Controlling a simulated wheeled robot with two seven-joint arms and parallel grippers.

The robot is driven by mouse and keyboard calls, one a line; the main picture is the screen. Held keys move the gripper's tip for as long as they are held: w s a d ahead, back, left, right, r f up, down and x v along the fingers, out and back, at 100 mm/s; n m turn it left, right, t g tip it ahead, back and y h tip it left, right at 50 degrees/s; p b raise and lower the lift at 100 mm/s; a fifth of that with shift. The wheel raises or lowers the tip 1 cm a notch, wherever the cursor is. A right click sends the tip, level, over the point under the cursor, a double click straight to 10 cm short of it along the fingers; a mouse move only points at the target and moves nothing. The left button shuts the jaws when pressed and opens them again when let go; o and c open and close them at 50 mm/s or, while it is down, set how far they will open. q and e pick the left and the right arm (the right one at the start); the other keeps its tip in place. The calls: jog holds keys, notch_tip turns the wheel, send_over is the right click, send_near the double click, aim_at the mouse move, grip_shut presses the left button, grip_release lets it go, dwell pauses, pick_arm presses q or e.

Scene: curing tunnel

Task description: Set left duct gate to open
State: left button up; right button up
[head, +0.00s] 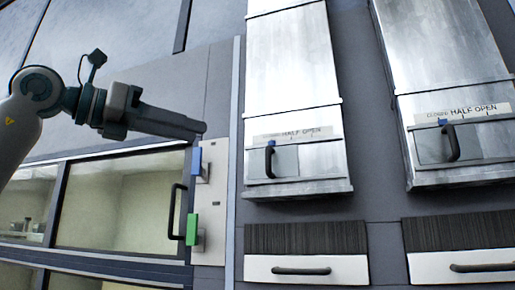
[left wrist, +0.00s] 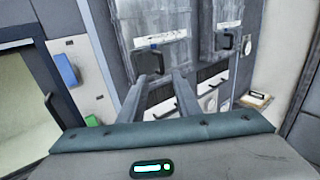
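The left duct (head: 292,60) is a tall metal duct with a gate near its lower end. Its gate has a black handle (head: 269,160) and a blue marker (head: 272,143), both at the left under the word CLOSED on the label (head: 293,134). My left gripper (head: 203,130) is to the left of the left duct and apart from it, in front of the wall panel. In the left wrist view its two fingers (left wrist: 162,76) are spread with nothing between them, pointing toward the left duct (left wrist: 150,22). My right gripper is in neither view.
A similar right duct (head: 437,45) has its own gate handle (head: 452,143). A switch panel with a blue block (head: 197,163) and a green block (head: 192,230) is below my left gripper. A window with a black handle (head: 173,212) is at left. Drawers (head: 305,270) sit under the ducts.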

aim_at(266, 149)
pick_arm(q)
jog(key=shift+w+d, duration=0.1)
jog(key=shift+d, duration=0.05)
jog(key=p+x, duration=0.7)
jog(key=x, duration=1)
jog(key=shift+w+p, duration=0.1)
jog(key=shift+p, duration=0.3)
grip_shut()
